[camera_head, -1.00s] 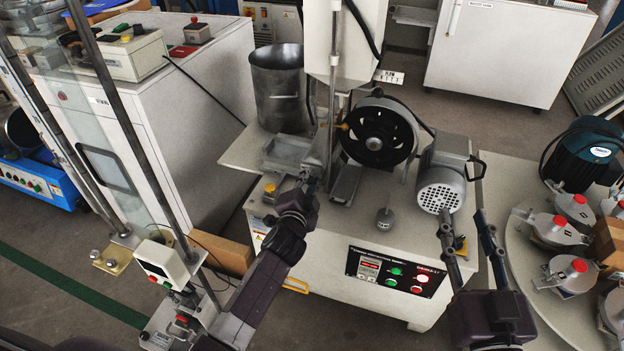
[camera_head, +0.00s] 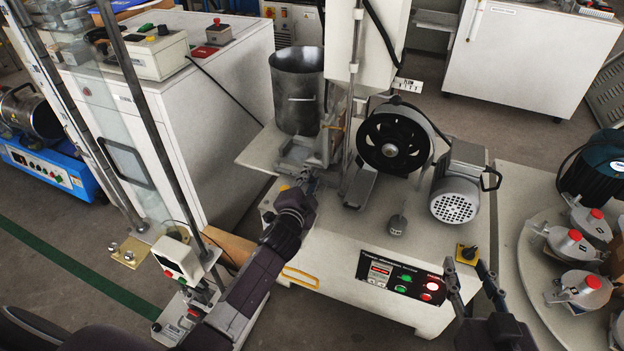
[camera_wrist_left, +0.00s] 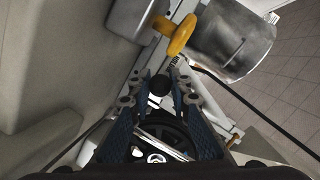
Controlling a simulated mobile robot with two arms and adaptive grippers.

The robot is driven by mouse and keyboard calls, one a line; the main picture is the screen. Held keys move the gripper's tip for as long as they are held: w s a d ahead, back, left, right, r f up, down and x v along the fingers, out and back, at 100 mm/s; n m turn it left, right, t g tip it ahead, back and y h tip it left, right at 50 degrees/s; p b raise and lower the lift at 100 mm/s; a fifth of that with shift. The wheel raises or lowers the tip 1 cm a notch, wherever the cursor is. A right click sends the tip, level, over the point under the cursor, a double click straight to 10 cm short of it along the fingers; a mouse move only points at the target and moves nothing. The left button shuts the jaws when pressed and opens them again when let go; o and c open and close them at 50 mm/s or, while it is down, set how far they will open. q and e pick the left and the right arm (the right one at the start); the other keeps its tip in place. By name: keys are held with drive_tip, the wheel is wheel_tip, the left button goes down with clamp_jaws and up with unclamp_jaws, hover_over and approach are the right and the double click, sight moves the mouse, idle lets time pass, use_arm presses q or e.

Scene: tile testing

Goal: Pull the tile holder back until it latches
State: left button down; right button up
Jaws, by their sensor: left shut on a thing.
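The tile holder (camera_head: 327,143), with a brownish tile face, stands on the abrasion machine to the left of the black wheel (camera_head: 395,145). A gap shows between holder and wheel. My left gripper (camera_head: 308,181) is at the holder's near lower side. In the left wrist view, its fingers (camera_wrist_left: 160,85) close around a small dark round knob (camera_wrist_left: 160,84), and a yellow handle (camera_wrist_left: 181,36) lies just beyond. Whether the holder is latched cannot be seen. My right gripper (camera_head: 472,285) is open and empty, near the machine's front right corner.
A metal drum (camera_head: 297,95) stands behind the holder, and a motor (camera_head: 456,190) is right of the wheel. The front panel (camera_head: 400,280) has a lit red button. A round table with several red-knobbed jars (camera_head: 575,246) stands at the right.

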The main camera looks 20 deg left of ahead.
use_arm(q)
drive_tip(key=c, duration=1.8)
unclamp_jaws()
drive_tip(key=shift+o, duration=0.2)
drive_tip(key=shift+s, duration=0.15)
drive_tip(key=v, duration=1.1)
drive_tip(key=shift+s+r, duration=0.2)
drive_tip(key=shift+s, duration=0.2)
